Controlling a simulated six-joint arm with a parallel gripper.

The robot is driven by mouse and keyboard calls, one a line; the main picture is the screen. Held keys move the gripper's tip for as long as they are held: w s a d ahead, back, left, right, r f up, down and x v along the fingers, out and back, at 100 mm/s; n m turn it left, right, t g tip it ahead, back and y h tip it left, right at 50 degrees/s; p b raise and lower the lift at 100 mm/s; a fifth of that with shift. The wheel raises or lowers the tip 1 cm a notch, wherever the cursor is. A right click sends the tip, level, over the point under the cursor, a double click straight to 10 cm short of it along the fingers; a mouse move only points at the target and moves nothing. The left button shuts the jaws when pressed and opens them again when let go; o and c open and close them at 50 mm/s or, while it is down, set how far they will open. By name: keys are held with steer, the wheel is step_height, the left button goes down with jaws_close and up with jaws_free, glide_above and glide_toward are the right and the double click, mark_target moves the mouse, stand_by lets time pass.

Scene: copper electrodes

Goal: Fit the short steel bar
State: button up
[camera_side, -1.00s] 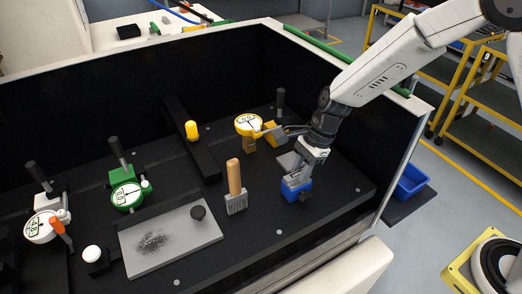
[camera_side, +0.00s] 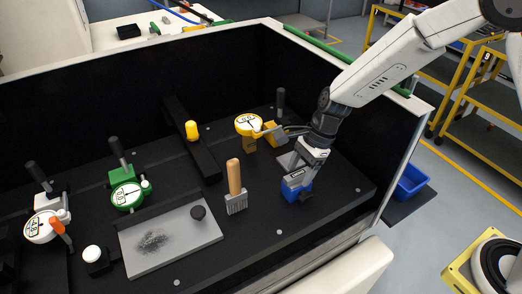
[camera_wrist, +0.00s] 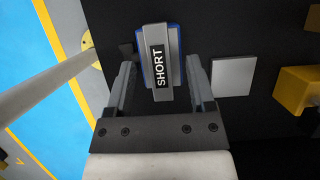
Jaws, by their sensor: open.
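The short steel bar (camera_wrist: 162,65) is grey, with a black label reading SHORT. It sits in a blue block (camera_wrist: 146,74), and its top also shows in the side view (camera_side: 295,179). The blue block stands on the black bench in the side view (camera_side: 297,193). My gripper (camera_wrist: 160,64) is open. In the wrist view its fingers lie to either side of the bar, with gaps between. In the side view my gripper (camera_side: 309,161) is just above and behind the block. The lower part of the bar is hidden in the block.
A yellow dial gauge (camera_side: 248,125) stands behind, near a small grey square plate (camera_wrist: 233,76). A wooden-handled brush (camera_side: 235,185) stands left of the block. A grey plate with a black knob (camera_side: 170,240), a green gauge (camera_side: 126,195) and a white gauge (camera_side: 42,226) are further left.

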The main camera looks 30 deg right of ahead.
steer(key=shift+r, duration=0.1)
steer(key=shift+v, duration=2.4)
steer(key=shift+r, duration=0.15)
steer(key=v, duration=0.7)
steer(key=shift+r, duration=0.25)
steer(key=shift+d+f, duration=0.1)
steer(key=shift+d, duration=0.1)
steer(key=s+d+f+n+t+h, duration=0.1)
steer(key=s+d+f+n+h, duration=0.1)
steer(key=s+n, duration=0.4)
steer(key=s+d+f+n+t+h, duration=0.1)
steer(key=s+d+f+n, duration=0.3)
steer(key=n, duration=0.8)
steer(key=shift+s+d+f+t+h, duration=0.3)
steer(key=shift+s+d+h, duration=0.5)
steer(key=shift+s+d, duration=0.75)
